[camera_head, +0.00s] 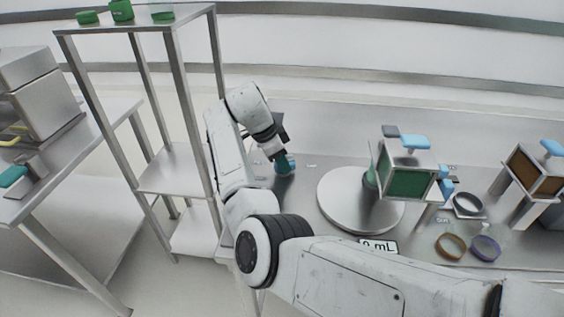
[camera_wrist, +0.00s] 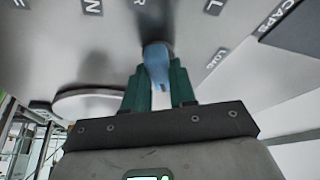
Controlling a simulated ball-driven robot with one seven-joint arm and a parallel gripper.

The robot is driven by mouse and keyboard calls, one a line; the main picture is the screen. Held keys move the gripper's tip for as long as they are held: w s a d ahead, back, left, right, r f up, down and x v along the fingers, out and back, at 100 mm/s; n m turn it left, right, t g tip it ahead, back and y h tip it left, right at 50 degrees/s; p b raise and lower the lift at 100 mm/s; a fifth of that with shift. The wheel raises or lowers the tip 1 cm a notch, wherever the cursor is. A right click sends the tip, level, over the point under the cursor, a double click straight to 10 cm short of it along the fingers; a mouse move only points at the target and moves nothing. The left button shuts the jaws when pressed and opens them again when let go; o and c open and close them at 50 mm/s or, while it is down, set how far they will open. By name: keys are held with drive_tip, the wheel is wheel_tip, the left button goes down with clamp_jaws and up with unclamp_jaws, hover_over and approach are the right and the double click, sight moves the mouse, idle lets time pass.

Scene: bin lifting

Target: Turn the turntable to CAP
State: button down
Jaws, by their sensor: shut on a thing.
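The turntable (camera_head: 336,212) is a round pale disc on the bench, with a green thing standing on it, partly behind a green-fronted box. My gripper (camera_head: 284,165) is left of the disc, low over the bench and apart from it. In the wrist view my gripper (camera_wrist: 160,88) has its green fingers shut on a blue handle (camera_wrist: 157,58), which stands against a grey surface with small label plates around it. One plate (camera_wrist: 214,58) is too small to read surely. A larger dark plate (camera_wrist: 277,14) reads CAPS.
The green-fronted box (camera_head: 408,184) on legs stands over the disc's right side. A brown-fronted box (camera_head: 533,172) is at far right. Several rings, including a purple one (camera_head: 485,248), lie in front. A metal shelf rack (camera_head: 172,168) stands close left of my arm.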

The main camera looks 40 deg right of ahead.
drive_tip(key=shift+s+a+f, duration=0.1)
drive_tip(key=shift+f, duration=0.25)
drive_tip(key=c, duration=0.9)
unclamp_jaws()
drive_tip(key=shift+r, duration=0.1)
drive_tip(key=shift+r, duration=0.15)
drive_tip(key=shift+r, duration=0.2)
drive_tip(key=v, duration=1)
drive_tip(key=shift+a+r+b, duration=0.1)
drive_tip(key=shift+b, duration=0.3)
